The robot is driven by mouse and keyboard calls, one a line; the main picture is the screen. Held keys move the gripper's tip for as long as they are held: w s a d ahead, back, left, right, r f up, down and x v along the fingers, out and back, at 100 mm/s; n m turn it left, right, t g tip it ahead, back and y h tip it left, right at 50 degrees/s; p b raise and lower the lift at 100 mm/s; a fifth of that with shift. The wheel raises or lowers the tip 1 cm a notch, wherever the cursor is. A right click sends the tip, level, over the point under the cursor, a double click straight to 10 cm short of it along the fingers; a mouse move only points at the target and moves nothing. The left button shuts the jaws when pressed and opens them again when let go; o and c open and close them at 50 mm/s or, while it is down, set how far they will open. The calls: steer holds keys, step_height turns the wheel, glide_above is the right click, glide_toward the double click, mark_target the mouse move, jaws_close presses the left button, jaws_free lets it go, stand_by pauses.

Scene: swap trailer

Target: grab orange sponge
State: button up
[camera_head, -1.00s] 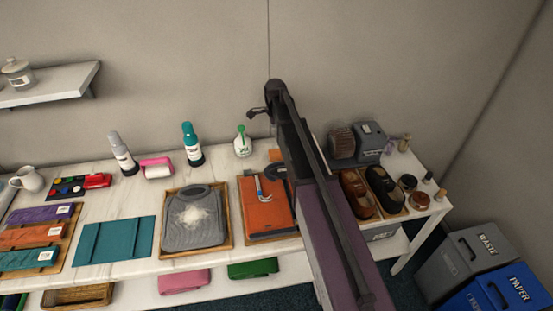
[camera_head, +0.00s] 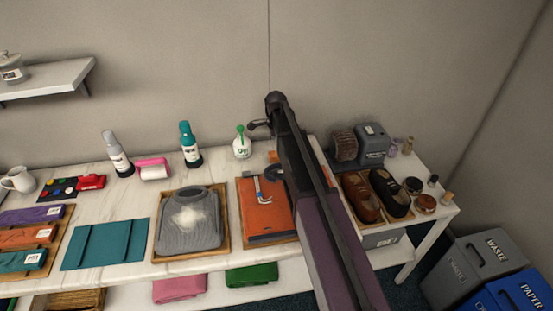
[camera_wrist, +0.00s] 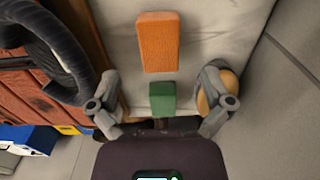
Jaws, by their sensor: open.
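The orange sponge (camera_wrist: 158,42) lies on the pale tabletop in the wrist view, a rectangular block with its long side running up the picture. In the head view only a small orange bit (camera_head: 273,156) shows beside my arm, which hides the rest. My gripper (camera_wrist: 158,108) is open and empty, its two fingers spread left and right. The sponge lies beyond the fingertips, roughly centred between them, and is not touched.
A green block (camera_wrist: 162,98) lies between my fingers, just below the sponge. A round tan object (camera_wrist: 218,92) is by the right finger, and a black curved handle (camera_wrist: 50,45) by the left. In the head view a white bottle (camera_head: 242,145) stands left of my arm.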

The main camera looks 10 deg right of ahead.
mark_target(277, 157)
steer(key=shift+f, duration=0.15)
steer(key=shift+d+f+b, duration=0.15)
steer(key=shift+f+b, duration=2.35)
steer(key=shift+b, duration=0.1)
steer(key=c, duration=1)
